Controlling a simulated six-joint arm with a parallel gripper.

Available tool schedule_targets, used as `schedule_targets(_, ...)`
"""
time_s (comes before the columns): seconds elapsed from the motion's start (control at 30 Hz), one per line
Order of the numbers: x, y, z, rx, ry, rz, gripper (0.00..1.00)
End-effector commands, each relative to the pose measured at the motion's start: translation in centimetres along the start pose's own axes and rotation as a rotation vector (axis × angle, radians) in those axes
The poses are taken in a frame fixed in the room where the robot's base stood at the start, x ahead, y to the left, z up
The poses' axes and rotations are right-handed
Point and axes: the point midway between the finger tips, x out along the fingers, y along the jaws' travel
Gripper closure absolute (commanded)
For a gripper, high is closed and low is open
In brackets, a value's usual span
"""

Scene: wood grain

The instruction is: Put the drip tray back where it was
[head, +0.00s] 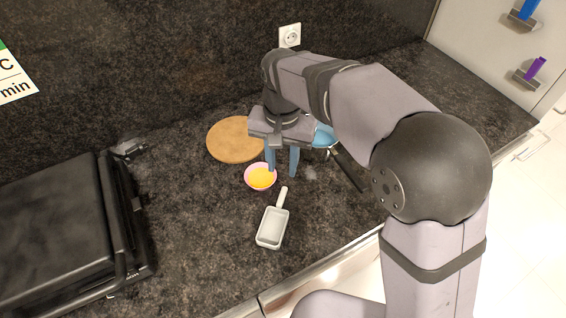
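The drip tray appears to be the small pale grey rectangular tray with a short handle (271,228). It lies on the dark stone counter near the front edge, its handle pointing away toward the back. My gripper (283,172) points down above the counter, beyond the tray's handle and just right of the pink bowl. Its two blue-grey fingers are apart, with nothing visible between them. A black contact grill (60,235) stands at the left with its lid down. Any tray slot on the grill cannot be made out.
A pink bowl with orange contents (260,178) is close to the left finger. A round wooden board (231,140) lies behind it. A blue utensil or pan (324,136) with a dark handle is partly hidden by my arm. Counter between grill and tray is clear.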

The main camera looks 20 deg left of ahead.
Motion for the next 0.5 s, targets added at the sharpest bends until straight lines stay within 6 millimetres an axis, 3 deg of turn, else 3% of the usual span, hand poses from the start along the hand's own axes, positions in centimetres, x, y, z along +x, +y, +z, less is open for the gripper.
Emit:
schedule_targets(0.27, 0.1, 1.1, -0.2, 0.004, 0.001, -0.001, 0.7)
schedule_targets(0.37, 0.4, 3.7, -0.5, 0.008, 0.0, 0.0, 0.7)
schedule_targets(0.5, 1.4, 9.7, -0.3, 0.015, 0.0, 0.0, 0.7)
